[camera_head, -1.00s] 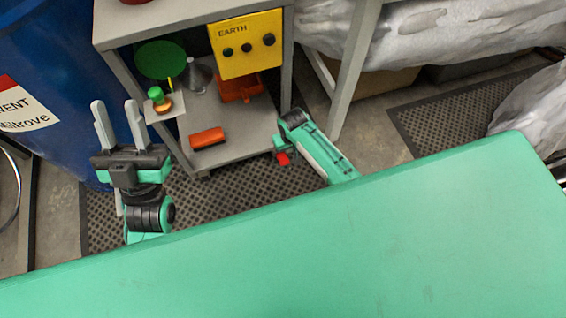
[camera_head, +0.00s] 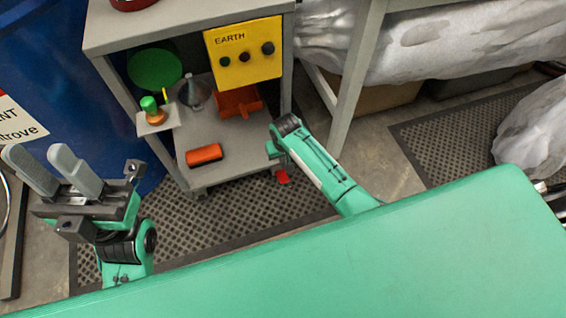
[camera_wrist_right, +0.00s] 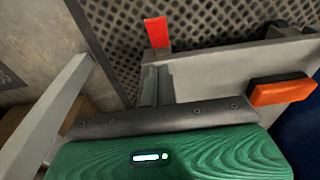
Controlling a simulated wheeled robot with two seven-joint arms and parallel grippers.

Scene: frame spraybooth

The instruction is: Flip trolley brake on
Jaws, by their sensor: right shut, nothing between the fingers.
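The trolley (camera_head: 190,20) is a grey shelved cart. Its red brake tab (camera_head: 283,177) shows low at the near right corner, beside my right wrist. In the right wrist view the red tab (camera_wrist_right: 157,32) lies just beyond the tips of my right gripper (camera_wrist_right: 156,72), whose fingers are shut with nothing between them. I cannot tell whether they touch the tab, or which way the brake is set. In the head view my right arm hides most of that gripper. My left gripper (camera_head: 48,165) is open and empty, left of the trolley.
The lower shelf holds an orange block (camera_head: 204,155) and a grey funnel (camera_head: 194,92). A yellow EARTH box (camera_head: 244,52) is on the trolley. A blue drum (camera_head: 40,75) stands left; a bench leg (camera_head: 352,85) stands right. Perforated matting (camera_head: 215,225) covers the floor.

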